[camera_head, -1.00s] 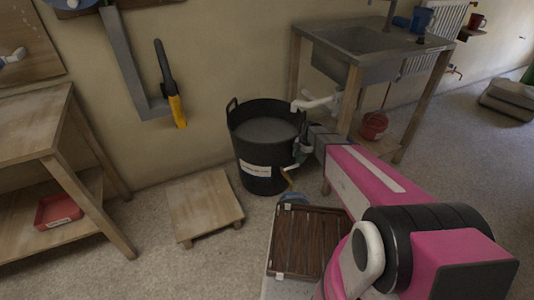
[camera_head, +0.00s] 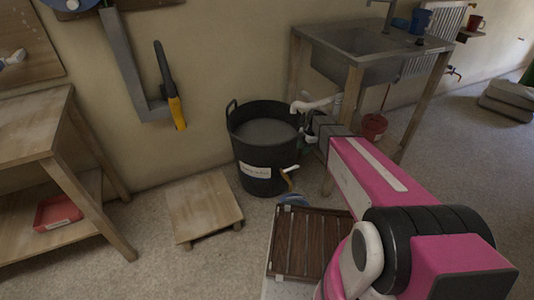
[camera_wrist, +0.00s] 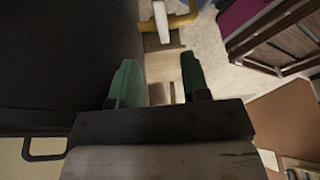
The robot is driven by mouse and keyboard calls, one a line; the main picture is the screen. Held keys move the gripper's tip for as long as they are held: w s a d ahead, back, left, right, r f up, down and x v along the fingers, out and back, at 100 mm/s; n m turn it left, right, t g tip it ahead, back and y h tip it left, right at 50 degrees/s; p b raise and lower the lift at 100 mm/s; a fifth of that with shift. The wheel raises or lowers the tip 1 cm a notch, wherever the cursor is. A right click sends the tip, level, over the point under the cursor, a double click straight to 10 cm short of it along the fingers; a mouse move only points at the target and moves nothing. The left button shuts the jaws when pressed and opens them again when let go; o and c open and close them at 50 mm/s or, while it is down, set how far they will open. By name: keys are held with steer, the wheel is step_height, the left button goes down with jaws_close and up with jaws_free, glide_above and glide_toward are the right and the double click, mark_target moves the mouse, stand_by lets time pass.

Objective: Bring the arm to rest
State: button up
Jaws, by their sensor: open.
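My arm, pink with black joints, reaches from the lower right of the head view to the right side of a black bucket. My gripper (camera_head: 309,139) is beside the bucket's right side, below a white pipe. In the wrist view my gripper (camera_wrist: 160,84) has its two green fingers apart, with nothing between them.
The black bucket (camera_head: 255,151) holds grey material; its dark wall (camera_wrist: 60,60) fills the wrist view's left. Its tap (camera_head: 288,171) is at the lower front right. A sink (camera_head: 365,45) stands behind my arm. A low wooden platform (camera_head: 203,205) is left of the bucket.

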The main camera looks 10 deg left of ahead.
steer(key=s+d+r+m+t+h, duration=0.1)
steer(key=s+d+r+m, duration=0.5)
steer(key=s+d+m, duration=0.2)
steer(key=s+d+r+m+t+h, duration=0.1)
steer(key=s+d+r+m, duration=0.6)
steer(key=s+m, duration=0.6)
steer(key=d+m, duration=0.1)
steer(key=m, duration=0.3)
steer(key=shift+r+h, duration=0.3)
steer(key=shift+h, duration=0.1)
stand_by(0.6)
